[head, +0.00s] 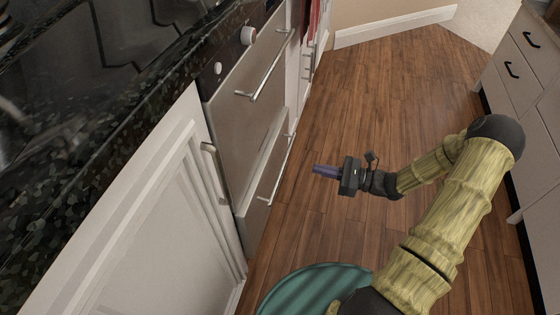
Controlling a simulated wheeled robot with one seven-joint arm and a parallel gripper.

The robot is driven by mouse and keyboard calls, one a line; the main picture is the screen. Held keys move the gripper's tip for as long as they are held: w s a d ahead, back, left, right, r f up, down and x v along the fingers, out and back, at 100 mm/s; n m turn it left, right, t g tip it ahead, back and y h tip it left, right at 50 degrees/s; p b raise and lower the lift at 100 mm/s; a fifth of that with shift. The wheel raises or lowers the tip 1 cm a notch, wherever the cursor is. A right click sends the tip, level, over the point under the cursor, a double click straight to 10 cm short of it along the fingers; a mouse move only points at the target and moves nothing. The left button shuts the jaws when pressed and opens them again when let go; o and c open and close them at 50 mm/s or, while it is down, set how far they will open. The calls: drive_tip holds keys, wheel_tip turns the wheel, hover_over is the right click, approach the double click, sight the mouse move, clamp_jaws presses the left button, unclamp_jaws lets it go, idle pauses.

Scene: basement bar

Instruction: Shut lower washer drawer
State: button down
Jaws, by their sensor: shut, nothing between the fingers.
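The washer (245,105) is a stainless front set into the cabinets left of the middle, with dials near its top and a long bar handle (267,75). Its lower drawer (258,211) is below, with its own bar handle (276,172). A pale ledge along the drawer's top suggests that it stands out a little from the panel above; how far is hard to tell. My gripper (315,170) is to the right of the drawer, over the floor, with its bluish fingers together, pointing left at the drawer handle. It is empty and appears apart from the drawer.
A dark speckled countertop (130,115) runs above the washer, with a white cabinet door (150,220) nearer me. Drawers with black handles (525,75) stand at the right. A red cloth (314,18) hangs farther along.

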sight(269, 158)
drive_tip(key=b+x, duration=0.2)
drive_tip(key=x, duration=0.2)
drive_tip(key=b+x, duration=0.2)
drive_tip(key=x, duration=0.2)
drive_tip(key=b+x, duration=0.2)
drive_tip(key=x, duration=0.2)
drive_tip(key=shift+s+f+b, duration=0.1)
drive_tip(key=shift+f+b, duration=0.2)
drive_tip(key=shift+b, duration=0.1)
drive_tip(key=shift+a+r, duration=0.1)
drive_tip(key=shift+a, duration=0.35)
drive_tip(key=shift+r, duration=0.1)
drive_tip(key=shift+w, duration=0.25)
